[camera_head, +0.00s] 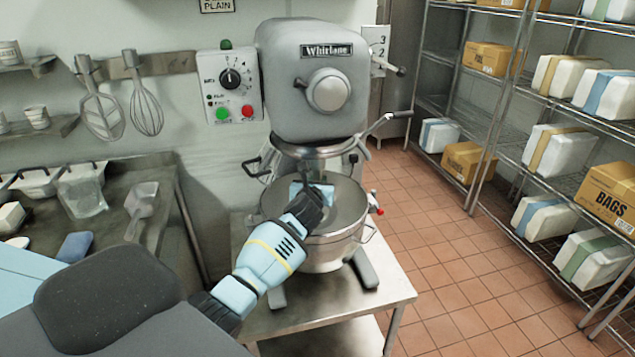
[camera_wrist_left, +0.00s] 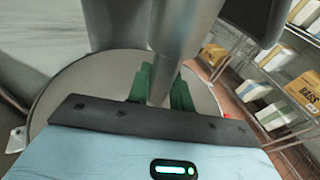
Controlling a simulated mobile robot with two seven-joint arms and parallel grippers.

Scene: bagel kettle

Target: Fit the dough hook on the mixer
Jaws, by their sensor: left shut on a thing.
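The grey mixer (camera_head: 312,85) stands on a steel table, with its steel bowl (camera_head: 325,250) under the head. My left gripper (camera_head: 318,192) is over the bowl, below the mixer head. In the left wrist view its green fingers (camera_wrist_left: 163,88) are shut on a grey metal shaft, which I take to be the dough hook (camera_wrist_left: 162,72). The shaft runs up to a thicker grey cylinder (camera_wrist_left: 185,25) under the head. I cannot tell whether the two are joined. The hook's lower end is hidden. My right gripper is not in view.
The bowl rim surrounds my gripper closely. A flat beater (camera_head: 101,115) and a whisk (camera_head: 146,108) hang from a wall rail at left. A control box (camera_head: 230,87) is beside the mixer head. Wire shelves with boxes stand at right, with open tiled floor between.

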